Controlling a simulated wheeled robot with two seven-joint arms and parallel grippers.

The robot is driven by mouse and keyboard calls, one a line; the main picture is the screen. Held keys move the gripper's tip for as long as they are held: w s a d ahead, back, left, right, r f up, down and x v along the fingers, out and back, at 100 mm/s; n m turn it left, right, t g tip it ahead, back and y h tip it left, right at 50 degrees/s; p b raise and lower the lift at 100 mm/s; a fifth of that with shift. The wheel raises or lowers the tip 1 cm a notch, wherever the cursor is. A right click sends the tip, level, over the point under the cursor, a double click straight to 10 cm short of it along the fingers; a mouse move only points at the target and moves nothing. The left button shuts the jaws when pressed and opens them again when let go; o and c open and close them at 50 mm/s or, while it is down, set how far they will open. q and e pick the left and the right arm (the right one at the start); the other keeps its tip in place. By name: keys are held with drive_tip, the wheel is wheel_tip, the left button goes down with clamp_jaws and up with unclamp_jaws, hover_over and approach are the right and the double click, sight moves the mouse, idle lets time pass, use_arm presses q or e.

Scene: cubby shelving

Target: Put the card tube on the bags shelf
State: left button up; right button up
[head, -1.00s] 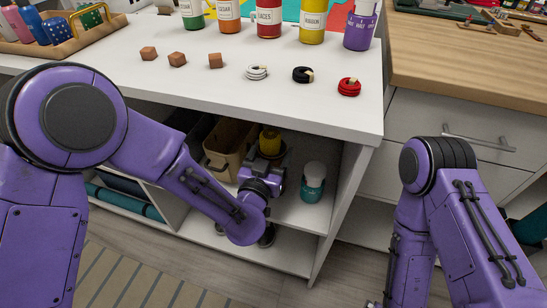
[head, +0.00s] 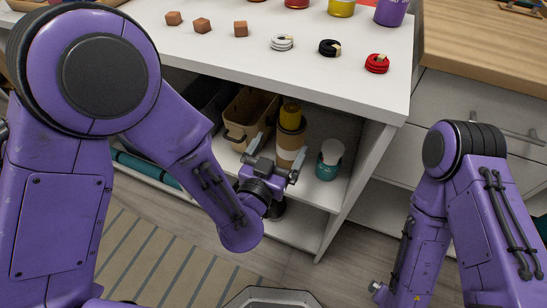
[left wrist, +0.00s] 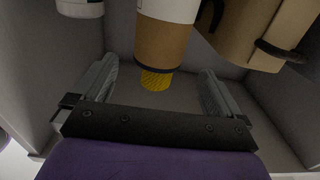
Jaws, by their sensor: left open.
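A brown cylinder with a pale band and a yellow top (head: 288,138), which looks like the card tube, stands upright in the cubby under the white counter. In the left wrist view, upside down, the tube (left wrist: 163,42) is ahead between the finger lines. My left gripper (head: 279,150) is open and empty, just in front of the tube, its fingers on either side of the line to it. I cannot tell whether they touch it. A tan bag-like holder with handles (head: 243,120) stands left of the tube. Of my right gripper, only a small grey piece (head: 376,287) may show.
A teal jar with a white top (head: 330,160) stands close right of the tube, beside the cubby's side panel (head: 358,165). The white counter (head: 270,65) overhangs the cubby. Teal rolls (head: 145,168) lie on a lower shelf at left.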

use_arm(q)
drive_tip(key=v, duration=0.4)
drive_tip(key=shift+s, duration=0.15)
drive_tip(key=a+f+n+g+y, duration=0.4)
drive_tip(key=a+f, duration=0.4)
drive_tip(key=f, duration=0.4)
drive_tip(key=s+a+f+n+g+y, duration=0.55)
drive_tip(key=s+a+f+g, duration=0.45)
drive_tip(key=s+a+f, duration=0.9)
wheel_tip(320, 180, up, 20)
drive_tip(key=s+p, duration=0.1)
drive_tip(key=p, duration=1.8)
drive_tip(key=shift+d+n, duration=0.2)
drive_tip(key=shift+n, duration=0.25)
drive_tip(key=shift+h, duration=0.25)
